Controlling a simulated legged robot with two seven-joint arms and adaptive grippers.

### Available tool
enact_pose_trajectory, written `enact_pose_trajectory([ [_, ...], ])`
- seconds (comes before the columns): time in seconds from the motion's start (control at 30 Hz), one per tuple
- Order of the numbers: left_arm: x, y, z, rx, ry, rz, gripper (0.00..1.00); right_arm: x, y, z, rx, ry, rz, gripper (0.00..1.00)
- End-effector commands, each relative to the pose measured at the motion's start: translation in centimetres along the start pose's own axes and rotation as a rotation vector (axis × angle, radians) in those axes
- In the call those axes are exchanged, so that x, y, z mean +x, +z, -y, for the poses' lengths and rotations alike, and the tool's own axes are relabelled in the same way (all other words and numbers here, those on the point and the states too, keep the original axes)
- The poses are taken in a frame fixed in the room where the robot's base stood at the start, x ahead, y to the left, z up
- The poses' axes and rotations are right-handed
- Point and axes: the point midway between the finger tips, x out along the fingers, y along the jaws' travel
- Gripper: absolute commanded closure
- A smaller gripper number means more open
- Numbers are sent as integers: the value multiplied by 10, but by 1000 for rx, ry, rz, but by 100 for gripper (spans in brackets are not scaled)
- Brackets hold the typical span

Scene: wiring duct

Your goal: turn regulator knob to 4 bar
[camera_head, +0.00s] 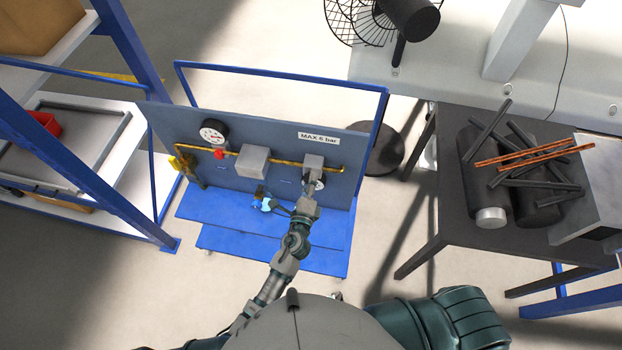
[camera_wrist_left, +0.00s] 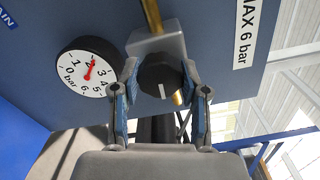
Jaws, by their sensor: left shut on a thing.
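The black regulator knob (camera_wrist_left: 160,78) has a white mark pointing toward the bottom of the left wrist view. It sits below a grey regulator body (camera_wrist_left: 158,45), which also shows on the panel in the head view (camera_head: 313,161). My left gripper (camera_wrist_left: 160,88) is shut on the knob, one finger on each side. In the head view my left gripper (camera_head: 309,184) covers the knob. The round white gauge (camera_wrist_left: 85,76) beside the knob has a red needle pointing close to 2 bar. My right gripper is out of view.
The panel (camera_head: 225,165) carries a "MAX 6 bar" label (camera_head: 319,138), yellow pipe, a second gauge (camera_head: 213,132) and a red handle (camera_head: 219,154). A blue shelf stands left. A dark table (camera_head: 450,190) with rods and cylinders stands right.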

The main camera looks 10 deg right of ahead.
Motion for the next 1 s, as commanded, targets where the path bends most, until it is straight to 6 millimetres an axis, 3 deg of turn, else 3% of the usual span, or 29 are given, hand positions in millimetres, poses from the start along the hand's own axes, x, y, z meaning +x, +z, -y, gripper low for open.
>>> enact_pose_trajectory([
  [0.1,-3,-4,-8,113,15,-9,91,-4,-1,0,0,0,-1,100],
  [1.0,-3,-2,-8,967,8,-16,91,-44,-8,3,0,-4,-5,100],
])
